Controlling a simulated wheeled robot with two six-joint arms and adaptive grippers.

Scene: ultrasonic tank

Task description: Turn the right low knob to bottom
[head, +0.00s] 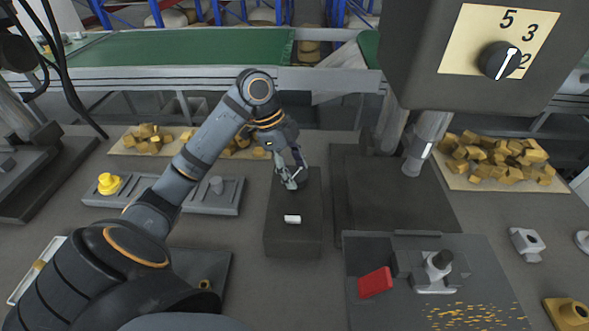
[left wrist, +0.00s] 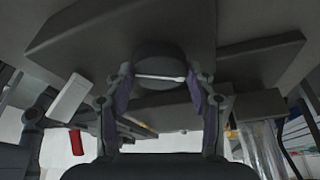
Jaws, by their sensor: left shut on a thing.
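My left gripper (head: 293,178) is down at the far part of a low dark box (head: 291,240) in the head view. In the left wrist view its two purple-padded fingers (left wrist: 160,100) stand on either side of a round black knob (left wrist: 159,57) and are shut on it. The knob's white pointer line lies nearly level across that picture. In the head view the gripper mostly hides this knob. Another black knob (head: 497,61) sits on a cream dial plate at upper right, its white pointer tilted up to the right. My right gripper is not in view.
A white block-like switch (head: 292,219) is on the dark box's near part. To the right are a dark machine base, a red block (head: 375,282) and a grey vise (head: 432,265). A yellow knob-like piece (head: 108,183) stands on a grey rail at left.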

